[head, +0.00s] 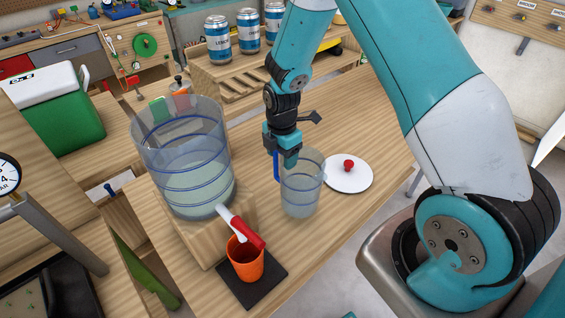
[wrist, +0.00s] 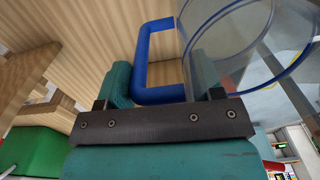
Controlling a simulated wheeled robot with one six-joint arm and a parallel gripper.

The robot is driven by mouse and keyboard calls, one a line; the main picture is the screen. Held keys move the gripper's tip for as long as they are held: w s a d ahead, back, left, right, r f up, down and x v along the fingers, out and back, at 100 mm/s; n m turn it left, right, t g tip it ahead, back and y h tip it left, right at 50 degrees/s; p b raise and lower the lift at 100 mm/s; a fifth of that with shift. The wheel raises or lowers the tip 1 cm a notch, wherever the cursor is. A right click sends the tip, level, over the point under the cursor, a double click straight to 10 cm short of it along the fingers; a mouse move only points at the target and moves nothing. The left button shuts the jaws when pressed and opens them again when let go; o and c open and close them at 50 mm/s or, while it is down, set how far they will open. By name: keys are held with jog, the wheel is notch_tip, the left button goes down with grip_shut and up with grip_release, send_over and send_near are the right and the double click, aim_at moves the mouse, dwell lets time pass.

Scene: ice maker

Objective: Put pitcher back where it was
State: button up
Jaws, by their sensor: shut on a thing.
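The pitcher (head: 302,190) is clear, with a blue handle and blue rim, and appears upright at the table, right of the large clear tank. I cannot tell whether its base touches the tabletop. My gripper (head: 287,160) is at its handle side. In the wrist view my gripper (wrist: 165,85) has its fingers on both sides of the blue handle (wrist: 143,60), shut on it. The pitcher's clear wall (wrist: 235,45) shows at the upper right of the wrist view.
The large clear tank (head: 180,150) stands left on a wooden block, its red-handled tap above an orange cup (head: 245,262) on a black mat (head: 262,290). A white lid (head: 350,184) with a red knob lies right of the pitcher. Cans (head: 218,40) stand behind. Bare tabletop (head: 375,125) lies behind the lid.

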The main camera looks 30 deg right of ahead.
jog(key=shift+f+p, duration=0.3)
jog(key=shift+f, duration=1.7)
jog(key=shift+f, duration=0.15)
jog(key=o, duration=1.4)
jog(key=shift+c, duration=0.2)
